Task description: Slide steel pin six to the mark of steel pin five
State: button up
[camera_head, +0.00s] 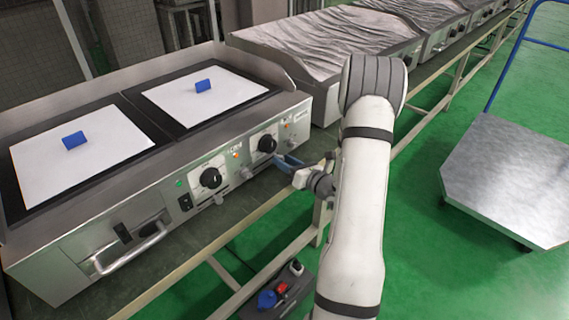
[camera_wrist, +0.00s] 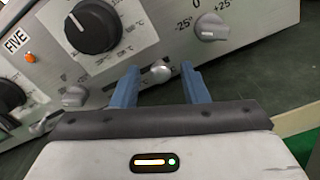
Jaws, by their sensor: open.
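A steel pin with a round bright head (camera_wrist: 160,69) sticks out of the front panel below the right-hand black dial. It lies between my two blue fingers, which are apart on either side of it; I cannot tell if either touches it. No label for it is readable; by its place right of the FIVE label (camera_wrist: 15,42) it seems to be pin six. A second steel pin (camera_wrist: 38,127), seemingly pin five, is farther left and lower in the wrist view. My gripper (camera_head: 281,161) is open at the panel in the head view and hides the right-hand pin there.
Black dials (camera_head: 210,178) and small grey knobs (camera_wrist: 208,27) protrude from the panel near my fingers. A handle (camera_head: 130,249) juts out at the left. White sheets with blue blocks (camera_head: 203,86) lie on top. A metal cart (camera_head: 510,180) stands right.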

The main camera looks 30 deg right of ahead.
jog(key=shift+w, duration=0.15)
jog(key=shift+c, duration=0.3)
grip_shut()
